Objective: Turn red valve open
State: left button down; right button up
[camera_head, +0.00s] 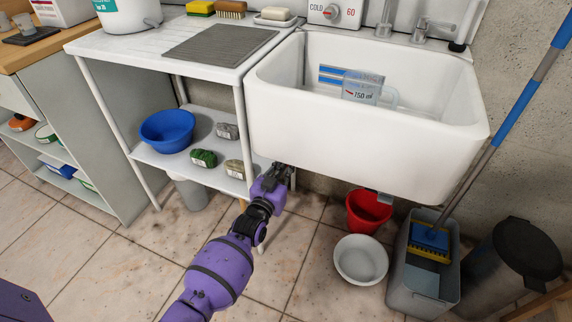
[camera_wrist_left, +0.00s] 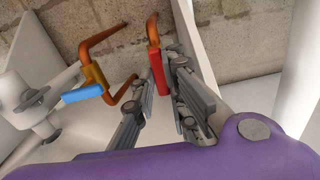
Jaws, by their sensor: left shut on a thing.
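The red valve (camera_wrist_left: 157,68) has a red lever handle on a copper pipe and shows in the left wrist view. My left gripper (camera_wrist_left: 162,98) has its grey fingers on either side of the red handle and is shut on it. In the head view my left gripper (camera_head: 281,173) is under the front left edge of the sink, and the valve is hidden there. A blue valve handle (camera_wrist_left: 82,94) on a brass body is to the left of the red one. My right gripper is not in view.
The white sink (camera_head: 365,146) overhangs the gripper. A red bucket (camera_head: 369,211), a white bowl (camera_head: 360,260) and a grey mop bucket (camera_head: 422,270) stand on the floor at right.

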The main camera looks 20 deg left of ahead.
pick_arm(q)
jog(key=shift+n, duration=0.4)
jog(key=c, duration=1.8)
grip_release()
jog(key=shift+o, duration=0.2)
jog(key=shift+s, duration=0.1)
jog(key=s, duration=1.2)
jog(key=shift+a, duration=0.2)
jog(key=shift+w, duration=0.1)
